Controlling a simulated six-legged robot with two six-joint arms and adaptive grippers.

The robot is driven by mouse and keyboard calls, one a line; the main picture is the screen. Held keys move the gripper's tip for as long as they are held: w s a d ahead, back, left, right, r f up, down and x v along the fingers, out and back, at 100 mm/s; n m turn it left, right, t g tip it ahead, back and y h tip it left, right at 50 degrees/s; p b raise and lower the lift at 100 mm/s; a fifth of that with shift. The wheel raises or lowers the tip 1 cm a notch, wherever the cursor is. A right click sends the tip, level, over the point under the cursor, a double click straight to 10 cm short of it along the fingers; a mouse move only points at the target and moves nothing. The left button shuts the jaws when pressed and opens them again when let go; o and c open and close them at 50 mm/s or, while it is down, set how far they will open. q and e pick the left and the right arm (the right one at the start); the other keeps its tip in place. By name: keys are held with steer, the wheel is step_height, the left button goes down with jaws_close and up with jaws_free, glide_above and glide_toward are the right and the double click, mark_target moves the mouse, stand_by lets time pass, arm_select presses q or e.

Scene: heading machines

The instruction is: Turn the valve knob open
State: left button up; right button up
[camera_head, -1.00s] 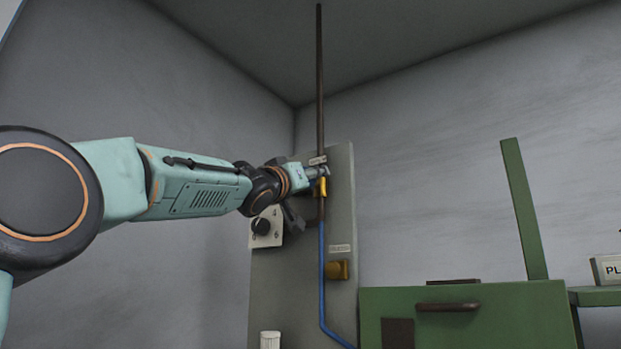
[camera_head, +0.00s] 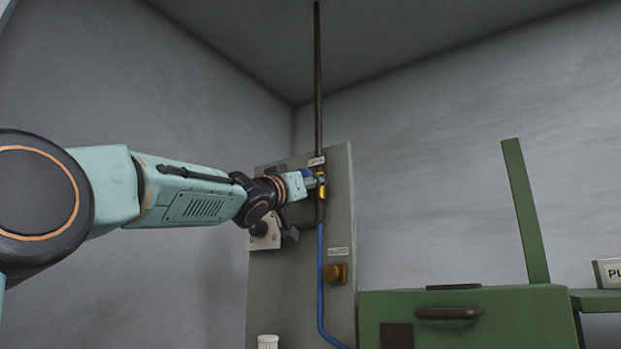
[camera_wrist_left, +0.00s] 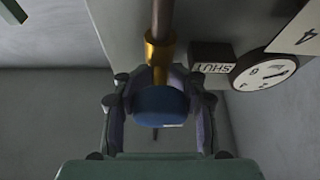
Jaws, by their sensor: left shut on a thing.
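A blue valve knob (camera_wrist_left: 160,103) sits in front of a brass valve body (camera_wrist_left: 158,55) in the left wrist view. My left gripper (camera_wrist_left: 160,92) is shut on the knob, with one finger on each side of it. In the head view the gripper (camera_head: 317,182) is at the brass valve (camera_head: 323,190) on the upper part of the grey panel, and a bit of the blue knob (camera_head: 306,173) shows. My gripper hides most of the knob there. My right gripper is in neither view.
A small label (camera_head: 316,161) is above the valve; a SHUT label (camera_wrist_left: 212,68) and a round dial (camera_wrist_left: 264,72) show in the wrist view. A dark pipe (camera_head: 318,80) rises above, and a blue pipe (camera_head: 320,280) runs below. A green cabinet (camera_head: 520,318) stands at right.

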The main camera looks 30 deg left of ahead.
arm_select(q)
steer(key=shift+w+r+m+h+p, duration=0.1)
steer(key=shift+m+h+p, duration=0.35)
steer(key=shift+m, duration=0.25)
steer(key=shift+m+h, duration=0.55)
steer(key=shift+m, duration=0.65)
steer(key=shift+m+h, duration=0.5)
steer(key=shift+m, duration=0.7)
steer(key=shift+g, duration=0.3)
steer(key=o, duration=1.3)
steer(key=shift+n, duration=0.3)
